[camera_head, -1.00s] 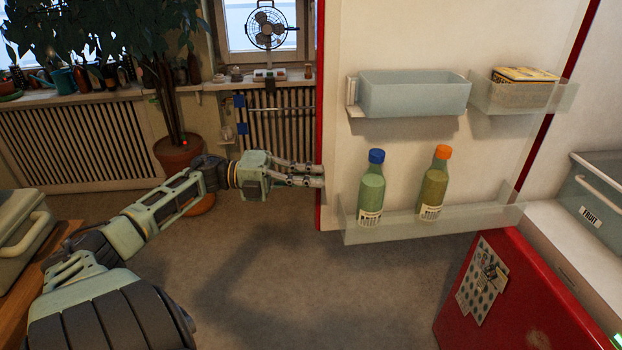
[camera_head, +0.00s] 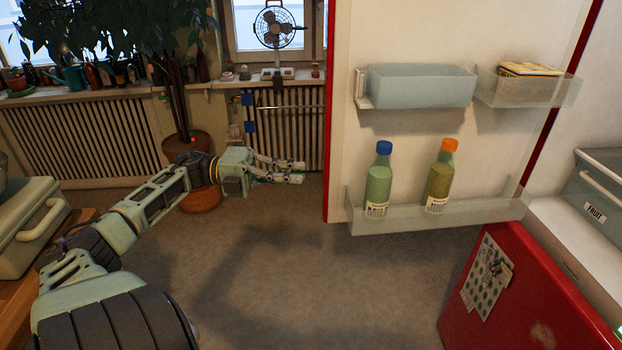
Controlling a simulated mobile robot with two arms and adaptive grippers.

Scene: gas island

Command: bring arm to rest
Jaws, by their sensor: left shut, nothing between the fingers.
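My left gripper (camera_head: 299,172) is in the middle of the head view, at the end of my left arm (camera_head: 150,205), which reaches in from the lower left. Its fingers are shut with nothing between them and point right. They are a short gap left of the red edge of the open fridge door (camera_head: 345,150), not touching it. My right gripper is not in view.
The door holds a blue-capped bottle (camera_head: 379,185) and an orange-capped bottle (camera_head: 439,180). A potted plant (camera_head: 202,198) is behind my arm. A green case (camera_head: 30,225) is at left. The floor between is clear.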

